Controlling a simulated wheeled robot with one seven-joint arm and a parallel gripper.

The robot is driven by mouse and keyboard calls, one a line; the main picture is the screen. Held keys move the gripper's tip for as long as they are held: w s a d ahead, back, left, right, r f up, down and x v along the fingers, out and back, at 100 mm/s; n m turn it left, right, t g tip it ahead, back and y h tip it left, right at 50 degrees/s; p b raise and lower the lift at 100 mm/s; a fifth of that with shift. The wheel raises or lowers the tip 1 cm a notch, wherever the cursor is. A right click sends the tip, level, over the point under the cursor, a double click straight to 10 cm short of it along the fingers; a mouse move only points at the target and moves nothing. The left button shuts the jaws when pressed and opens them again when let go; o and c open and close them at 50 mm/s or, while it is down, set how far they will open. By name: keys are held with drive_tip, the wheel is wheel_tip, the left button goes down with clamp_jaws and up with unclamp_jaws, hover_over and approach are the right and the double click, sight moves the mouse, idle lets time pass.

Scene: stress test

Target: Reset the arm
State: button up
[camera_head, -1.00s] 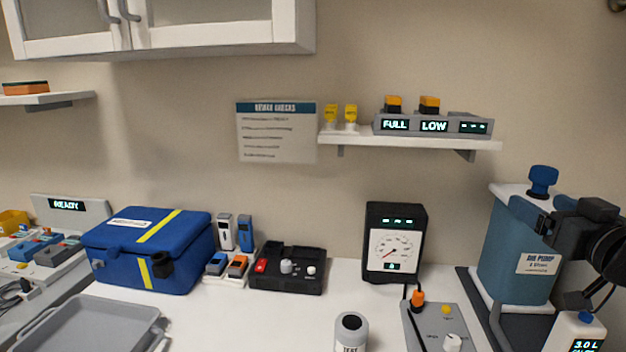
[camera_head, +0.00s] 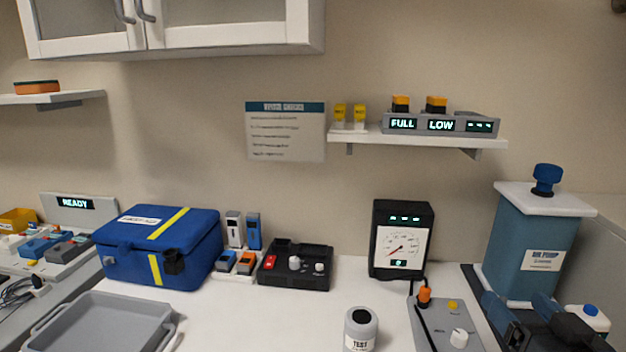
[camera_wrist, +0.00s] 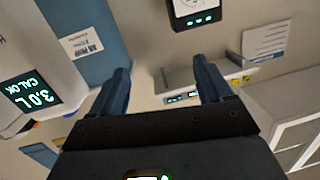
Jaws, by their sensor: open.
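My gripper (camera_head: 518,302) is at the lower right of the head view, low in front of the blue air pump (camera_head: 535,235). Its two dark blue fingers are apart, with nothing between them. The rest of my arm is mostly cut off by the lower right edge. In the wrist view my gripper (camera_wrist: 160,68) also shows open and empty, and the picture is turned over. The 3.0 L device (camera_wrist: 35,90) is close at the left there. In the head view only its white top with a blue cap (camera_head: 590,315) shows behind my arm.
A gauge (camera_head: 402,240), a control panel (camera_head: 445,325) and a grey TEST cylinder (camera_head: 361,330) stand left of my gripper. A blue case (camera_head: 160,245) and grey tray (camera_head: 100,325) are farther left. The wall shelf (camera_head: 420,138) is above. The counter's middle is clear.

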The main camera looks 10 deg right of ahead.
drive_tip(key=shift+g, duration=0.4)
drive_tip(key=s+a+f, duration=0.1)
drive_tip(key=s+f, duration=0.1)
drive_tip(key=s+a+f, duration=0.2)
drive_tip(key=s, duration=0.1)
drive_tip(key=s+a+f, duration=0.2)
drive_tip(key=s, duration=0.1)
drive_tip(key=shift+a+f, duration=0.2)
drive_tip(key=shift+f, duration=0.05)
drive_tip(key=s+a+n+y, duration=0.1)
drive_tip(key=s+a, duration=0.3)
drive_tip(key=s, duration=0.9)
drive_tip(key=s+a+n+g+y, duration=0.1)
drive_tip(key=s+a, duration=0.4)
drive_tip(key=s, duration=0.8)
drive_tip(key=shift+s+f+n+y, duration=0.2)
drive_tip(key=shift+s+n+y, duration=0.1)
drive_tip(key=shift+n, duration=0.1)
idle(0.9)
